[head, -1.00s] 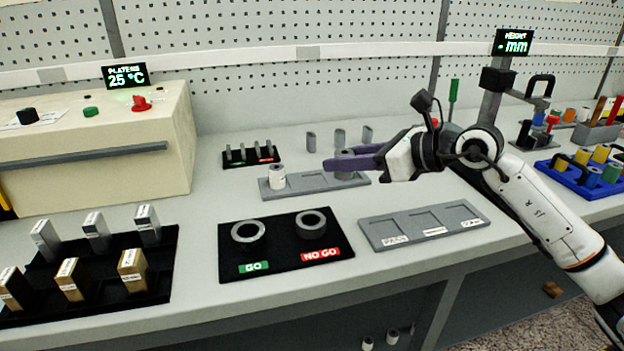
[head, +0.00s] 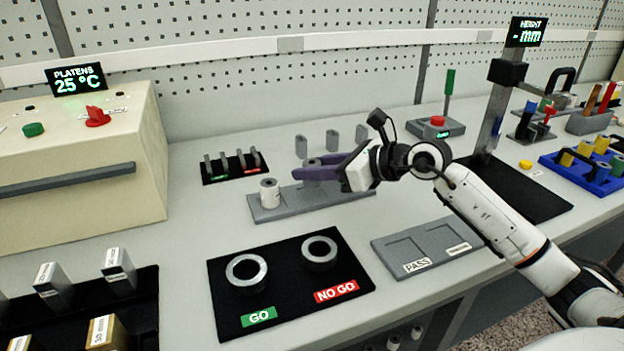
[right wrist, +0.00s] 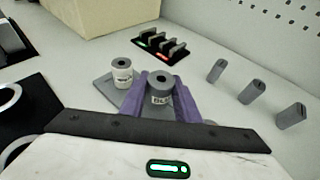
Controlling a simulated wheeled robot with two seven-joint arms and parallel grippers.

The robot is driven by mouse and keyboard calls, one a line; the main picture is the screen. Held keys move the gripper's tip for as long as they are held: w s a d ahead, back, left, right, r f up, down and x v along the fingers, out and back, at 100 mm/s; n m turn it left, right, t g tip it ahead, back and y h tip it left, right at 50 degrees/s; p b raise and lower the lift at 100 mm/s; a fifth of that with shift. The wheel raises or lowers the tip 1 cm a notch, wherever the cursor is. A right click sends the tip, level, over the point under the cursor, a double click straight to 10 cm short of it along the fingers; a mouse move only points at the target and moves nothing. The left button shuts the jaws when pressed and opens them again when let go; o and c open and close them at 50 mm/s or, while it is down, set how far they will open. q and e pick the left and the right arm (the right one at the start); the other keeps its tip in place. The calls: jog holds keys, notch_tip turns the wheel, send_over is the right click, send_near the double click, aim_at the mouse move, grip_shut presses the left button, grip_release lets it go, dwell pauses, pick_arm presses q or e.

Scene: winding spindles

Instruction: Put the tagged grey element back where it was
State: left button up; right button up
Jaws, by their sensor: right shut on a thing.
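The grey element (head: 312,166) is a short cylinder with a hole in its top. A white tag with dark letters shows on it in the right wrist view (right wrist: 159,90). My right gripper (right wrist: 161,84), with purple fingers, is shut on it. The element is upright at the grey holder (head: 266,214); the fingers hide its foot, so I cannot tell whether it rests there. A paler cylinder with a white label (head: 270,192) stands at the holder's left end. My left gripper is not in view.
Several grey upright pieces (head: 332,140) stand behind the holder. A black rack (head: 205,180) is behind left. The GO / NO GO mat (head: 230,312) with two rings and the grey PASS tray (head: 388,250) lie in front. Bare bench separates them.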

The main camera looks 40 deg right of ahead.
jog(key=shift+f, duration=1.5)
jog(key=o, duration=1.1)
jog(key=shift+o, duration=0.2)
jog(key=shift+r, duration=0.3)
jog(key=shift+s+d+f, duration=0.1)
jog(key=shift+s+d, duration=0.1)
jog(key=shift+s, duration=0.05)
jog(key=b+v, duration=0.1)
jog(key=v, duration=1)
jog(key=shift+s, duration=0.15)
